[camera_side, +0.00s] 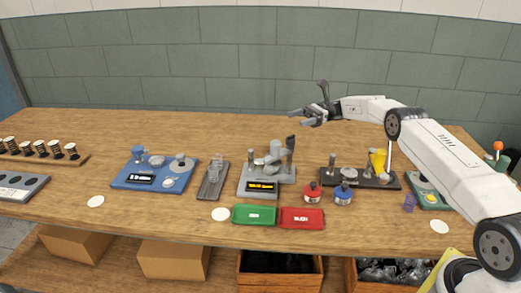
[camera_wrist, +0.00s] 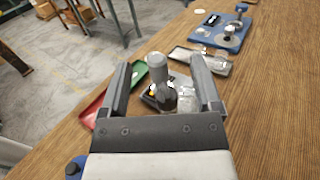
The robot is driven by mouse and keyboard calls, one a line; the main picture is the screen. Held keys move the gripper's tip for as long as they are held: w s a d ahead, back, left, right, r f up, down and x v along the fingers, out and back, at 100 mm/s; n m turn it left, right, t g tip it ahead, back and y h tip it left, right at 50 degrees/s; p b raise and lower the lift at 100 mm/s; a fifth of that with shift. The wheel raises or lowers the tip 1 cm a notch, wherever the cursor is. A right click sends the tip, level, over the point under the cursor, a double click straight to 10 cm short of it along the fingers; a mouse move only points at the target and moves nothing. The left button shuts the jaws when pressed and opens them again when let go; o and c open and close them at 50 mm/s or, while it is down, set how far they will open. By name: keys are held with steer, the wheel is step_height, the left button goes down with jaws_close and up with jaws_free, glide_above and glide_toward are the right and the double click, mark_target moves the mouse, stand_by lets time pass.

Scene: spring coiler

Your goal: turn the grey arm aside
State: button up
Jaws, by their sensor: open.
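The grey machine (camera_side: 266,183) stands mid-table in the side view, with an orange-lit display on its front. Upright grey cylinders and a dark-topped lever (camera_side: 290,143) rise from it. I cannot tell for certain which part is the grey arm. My gripper (camera_side: 310,114) is open and empty, above and behind the machine, apart from it. In the wrist view, my gripper (camera_wrist: 167,62) has its two fingers spread. The machine shows beyond and between them, with a dark rounded knob (camera_wrist: 165,97) and a grey cylinder (camera_wrist: 180,68); the fingers partly hide its base.
A blue station (camera_side: 155,177) and a grey tray (camera_side: 213,181) stand left of the machine. Green (camera_side: 254,215) and red (camera_side: 301,218) trays lie in front. The back of the table is clear.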

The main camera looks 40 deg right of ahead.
mark_target(289, 137)
steer(key=a+h, duration=0.1)
steer(key=a+f+g+h, duration=0.1)
steer(key=h, duration=0.1)
steer(key=a+g+h, duration=0.1)
steer(key=a, duration=0.1)
steer(key=shift+w+a+f+m+h, duration=0.1)
steer(key=shift+w+f+m+h, duration=0.15)
steer(key=shift+f+m+h, duration=0.05)
steer(key=shift+a+f+g+h, duration=0.15)
steer(key=shift+a+g+h, duration=0.2)
steer(key=shift+h, duration=0.35)
steer(key=h, duration=0.1)
steer(key=g+h, duration=0.1)
steer(key=shift+s+a+f+h, duration=0.15)
steer(key=shift+h, duration=1.35)
steer(key=shift+d+r+h, duration=0.3)
steer(key=shift+r+h, duration=0.25)
steer(key=shift+h, duration=0.65)
steer(key=r+h, duration=0.1)
steer(key=h, duration=0.1)
steer(key=d+r+h, duration=0.1)
steer(key=r+h, duration=0.1)
steer(key=shift+w+d, duration=0.2)
